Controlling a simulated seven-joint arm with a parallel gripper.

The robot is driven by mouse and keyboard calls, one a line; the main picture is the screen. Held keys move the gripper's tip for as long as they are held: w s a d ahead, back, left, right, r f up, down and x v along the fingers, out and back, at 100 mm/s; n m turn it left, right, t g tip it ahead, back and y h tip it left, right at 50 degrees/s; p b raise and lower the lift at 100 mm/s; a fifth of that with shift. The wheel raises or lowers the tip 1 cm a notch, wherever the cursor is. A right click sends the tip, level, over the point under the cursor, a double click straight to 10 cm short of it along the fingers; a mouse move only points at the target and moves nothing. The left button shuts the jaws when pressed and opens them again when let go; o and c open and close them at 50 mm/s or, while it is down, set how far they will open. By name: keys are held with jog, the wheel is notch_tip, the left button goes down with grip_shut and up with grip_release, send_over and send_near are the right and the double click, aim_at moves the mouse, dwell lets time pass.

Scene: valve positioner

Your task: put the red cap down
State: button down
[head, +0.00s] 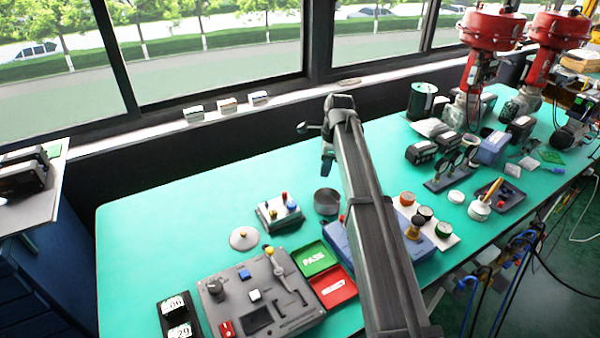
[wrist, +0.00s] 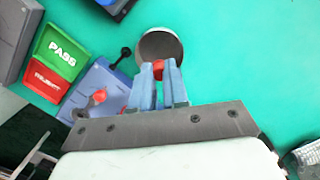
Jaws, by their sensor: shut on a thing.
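In the wrist view my gripper (wrist: 158,82) is shut on a small red cap (wrist: 158,68), held between the blue-grey fingertips. A round grey cup (wrist: 160,46) lies just beyond the fingertips, and the cap overlaps its near rim in this view. In the head view my gripper (head: 328,165) points down above and behind the grey cup (head: 326,203). The cap cannot be made out there. I cannot tell the exact height of the cap over the cup.
A blue box (wrist: 100,88) with a red knob (wrist: 98,97) stands beside my gripper. The green PASS tray (head: 316,258) and red tray (head: 334,287) lie nearby. A grey control panel (head: 262,300) is at the front. The green table (head: 150,220) is clear at left.

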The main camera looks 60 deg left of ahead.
aim_at(328, 192)
jog(key=shift+w+d+r+n, duration=0.1)
jog(key=shift+w+d+n, duration=0.15)
jog(key=shift+n, duration=0.35)
jog(key=shift+w+d+n, duration=0.2)
jog(key=shift+d+n, duration=0.05)
jog(key=shift+n, duration=0.35)
jog(key=shift+f, duration=5.35)
jog(key=c, duration=1.1)
grip_release()
jog(key=shift+o, duration=0.2)
